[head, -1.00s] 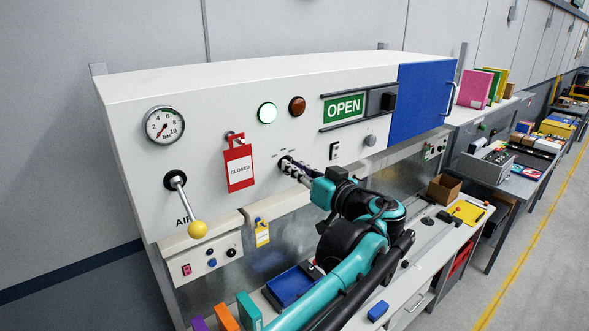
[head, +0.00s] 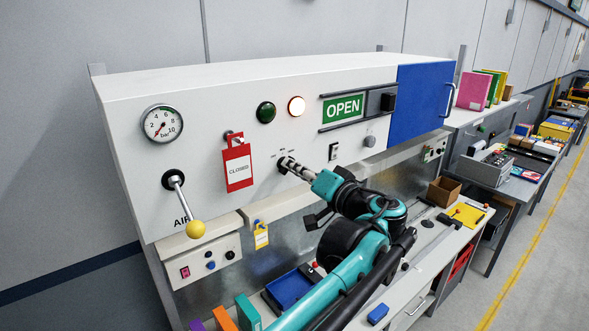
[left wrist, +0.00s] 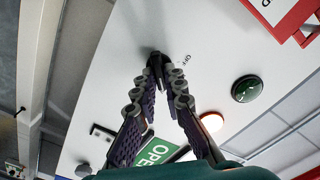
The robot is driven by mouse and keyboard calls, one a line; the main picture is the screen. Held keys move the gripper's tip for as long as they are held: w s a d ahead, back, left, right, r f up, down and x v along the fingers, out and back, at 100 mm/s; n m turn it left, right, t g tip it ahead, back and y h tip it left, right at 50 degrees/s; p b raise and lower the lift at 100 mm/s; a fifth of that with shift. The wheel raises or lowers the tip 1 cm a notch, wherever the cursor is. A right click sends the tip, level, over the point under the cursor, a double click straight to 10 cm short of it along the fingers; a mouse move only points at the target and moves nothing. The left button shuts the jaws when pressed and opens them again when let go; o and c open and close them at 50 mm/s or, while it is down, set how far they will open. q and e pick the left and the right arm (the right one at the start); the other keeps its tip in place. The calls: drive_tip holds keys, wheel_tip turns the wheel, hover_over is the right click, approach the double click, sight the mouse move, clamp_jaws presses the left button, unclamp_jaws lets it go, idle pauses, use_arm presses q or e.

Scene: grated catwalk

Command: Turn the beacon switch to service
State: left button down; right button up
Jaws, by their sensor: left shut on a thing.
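The beacon switch (left wrist: 157,58) is a small dark knob on the white panel (head: 210,110), mostly hidden by my fingers. Tiny labels are printed around it; one reads "OFF" in the left wrist view. My left gripper (head: 284,165) is shut on the knob, its fingertips against the panel; the left wrist view shows both fingers (left wrist: 168,64) closing around it. The green lamp (head: 266,112) above is dark, and the red-orange lamp (head: 297,107) beside it is lit. My right gripper is not in view.
A red "CLOSED" tag (head: 238,167) hangs left of the switch. A yellow-knobbed air lever (head: 196,229) juts out further left. An "OPEN" sign slide (head: 343,107) and a blue door (head: 420,102) are to the right. A bench with blue tray (head: 290,287) lies below.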

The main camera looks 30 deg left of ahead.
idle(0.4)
use_arm(q)
drive_tip(key=c, duration=1.6)
unclamp_jaws()
drive_tip(key=v, duration=1.2)
drive_tip(key=shift+w, duration=0.1)
